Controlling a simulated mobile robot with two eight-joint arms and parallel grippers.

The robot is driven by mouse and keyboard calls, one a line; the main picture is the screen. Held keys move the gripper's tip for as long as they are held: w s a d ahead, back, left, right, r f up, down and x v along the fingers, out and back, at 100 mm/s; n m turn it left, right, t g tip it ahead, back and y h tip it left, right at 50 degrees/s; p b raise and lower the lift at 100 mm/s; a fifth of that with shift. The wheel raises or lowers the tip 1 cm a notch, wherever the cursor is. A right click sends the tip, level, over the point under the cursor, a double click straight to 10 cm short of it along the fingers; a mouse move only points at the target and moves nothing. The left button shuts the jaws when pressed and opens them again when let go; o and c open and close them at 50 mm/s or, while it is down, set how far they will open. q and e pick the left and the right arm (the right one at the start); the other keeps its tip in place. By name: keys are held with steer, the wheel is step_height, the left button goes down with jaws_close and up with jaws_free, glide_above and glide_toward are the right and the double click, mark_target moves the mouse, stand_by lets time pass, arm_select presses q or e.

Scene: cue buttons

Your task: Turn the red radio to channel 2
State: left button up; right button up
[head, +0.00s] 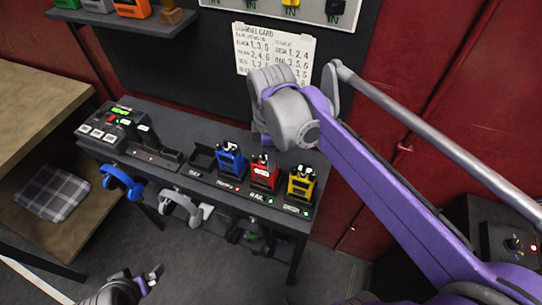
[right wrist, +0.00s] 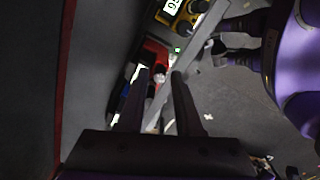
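The red radio (head: 264,174) stands in a dock on the dark bench, between the blue radio (head: 229,160) and the yellow radio (head: 300,185). Knobs show on its top. My right wrist hangs above and behind it in the head view, with the fingers hidden there. In the right wrist view my right gripper (right wrist: 160,75) is open, its two fingers apart and pointing toward the red radio (right wrist: 157,50). A grey knob shows between the fingertips; I cannot tell whether they touch it. My left gripper (head: 140,275) is open and empty at the lower left.
A channel card (head: 274,53) hangs on the wall behind. A console with a green display (head: 120,111) stands on the bench's left. Blue headphones (head: 122,183) and grey headphones (head: 182,205) hang at its front.

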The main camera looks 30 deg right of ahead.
steer(key=shift+o, duration=0.8)
step_height(320, 180, up, 11)
steer(key=shift+p, duration=0.3)
steer(key=shift+s+f, duration=0.1)
